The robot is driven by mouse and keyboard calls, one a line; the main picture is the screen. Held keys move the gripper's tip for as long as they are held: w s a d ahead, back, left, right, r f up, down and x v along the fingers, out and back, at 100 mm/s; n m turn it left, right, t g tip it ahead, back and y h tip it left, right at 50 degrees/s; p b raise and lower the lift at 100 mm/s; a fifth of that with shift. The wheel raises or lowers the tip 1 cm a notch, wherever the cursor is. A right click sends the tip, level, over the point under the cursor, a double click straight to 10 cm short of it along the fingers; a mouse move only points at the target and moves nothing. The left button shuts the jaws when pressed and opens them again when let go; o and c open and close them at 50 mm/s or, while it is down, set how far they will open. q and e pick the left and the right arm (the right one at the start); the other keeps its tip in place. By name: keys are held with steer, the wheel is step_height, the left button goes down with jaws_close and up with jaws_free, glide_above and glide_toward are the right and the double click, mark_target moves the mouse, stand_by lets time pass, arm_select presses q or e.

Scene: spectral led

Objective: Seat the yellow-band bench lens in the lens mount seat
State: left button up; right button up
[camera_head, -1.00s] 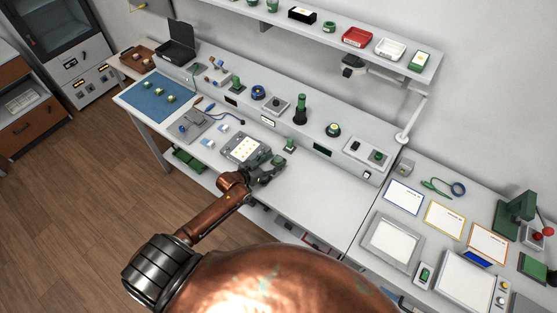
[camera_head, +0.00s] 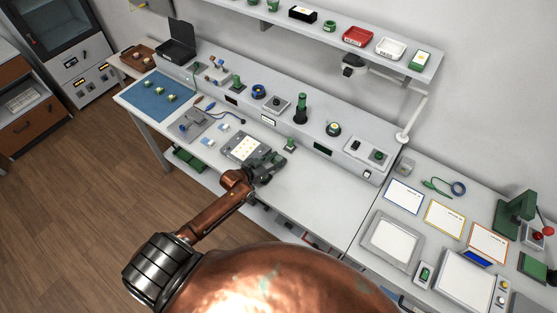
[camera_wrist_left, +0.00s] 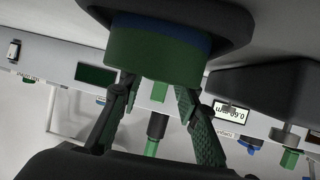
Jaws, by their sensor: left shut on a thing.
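My left gripper (camera_head: 270,163) is low over the bench, beside a dotted white panel. In the left wrist view its two fingers (camera_wrist_left: 157,92) are shut on a dark green cylindrical piece (camera_wrist_left: 155,50) with a blue band and a wide black flange. I see no yellow band on this piece. In the head view it is mostly hidden by the gripper. A small green-topped fixture (camera_head: 290,144) stands just beyond the gripper; I cannot tell whether it is the lens mount seat. A round dark piece with a pale ring (camera_head: 333,130) sits on the console. My right gripper is not in view.
The white panel with yellow dots (camera_head: 246,147) lies left of the gripper. The bench to the right of the gripper (camera_head: 315,190) is clear.

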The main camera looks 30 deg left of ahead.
mark_target(276, 160)
arm_select(q)
steer(key=shift+r, duration=0.5)
step_height(276, 160, up, 3)
steer(key=shift+s+f, duration=0.1)
steer(key=shift+f, duration=0.1)
steer(key=d+r+v, duration=0.1)
steer(key=v, duration=0.7)
steer(key=w+r+v, duration=0.1)
steer(key=r+v, duration=0.1)
steer(key=v, duration=0.6)
steer(key=shift+s+d, duration=0.2)
steer(key=shift+d, duration=0.15)
